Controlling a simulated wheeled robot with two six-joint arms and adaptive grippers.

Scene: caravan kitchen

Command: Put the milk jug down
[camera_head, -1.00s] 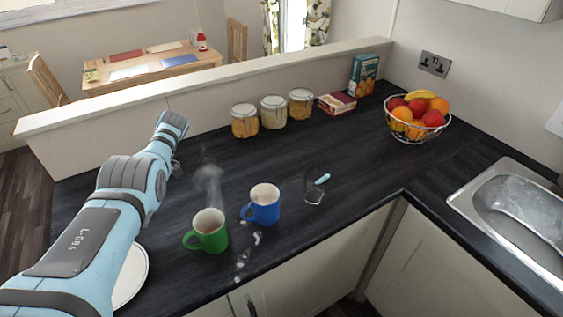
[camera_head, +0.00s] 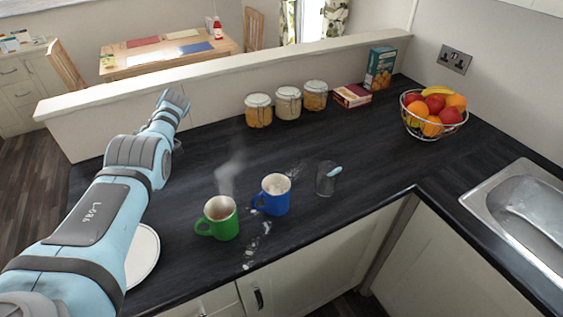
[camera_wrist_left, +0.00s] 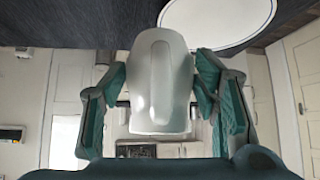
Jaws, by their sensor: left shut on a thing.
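The milk jug (camera_wrist_left: 160,85), a pale grey-white vessel with a raised ridge down its side, sits between the fingers of my left gripper (camera_wrist_left: 162,80) in the left wrist view. The gripper is shut on it. In the head view my left arm reaches over the left part of the dark counter (camera_head: 300,145), and its own links hide the jug and most of the gripper. I cannot tell whether the jug touches a surface. My right gripper is not in view.
A white plate (camera_head: 146,257) lies beside my arm. A steaming green mug (camera_head: 222,222), a blue mug (camera_head: 275,197) and a small glass (camera_head: 327,180) stand near the front edge, with white spots around. Jars (camera_head: 288,104) and a fruit bowl (camera_head: 434,126) stand farther back.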

